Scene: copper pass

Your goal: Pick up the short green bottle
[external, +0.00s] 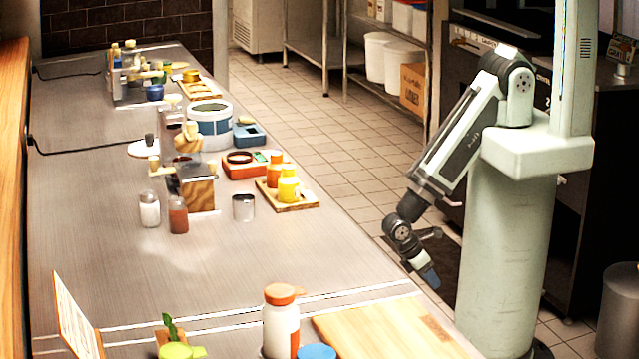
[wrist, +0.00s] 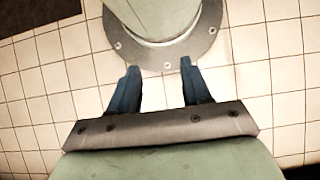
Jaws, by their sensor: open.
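I cannot clearly make out a short green bottle. A yellow-green round-topped item (external: 176,351) is cut off by the bottom edge of the external view, so I cannot tell if it is a bottle. My gripper (external: 430,277) hangs low beside the right edge of the counter, to the right of the cutting board. In the wrist view my gripper (wrist: 159,68) has its two blue fingers spread apart with nothing between them. That view shows only tiled floor and my own base, no bottle.
The long steel counter (external: 100,250) has a wooden board (external: 385,330) at its near right. A white bottle with an orange cap (external: 281,322) and a blue lid (external: 316,352) stand left of it. Shakers, a metal cup (external: 243,207) and yellow bottles (external: 288,184) stand farther back. The counter's middle is clear.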

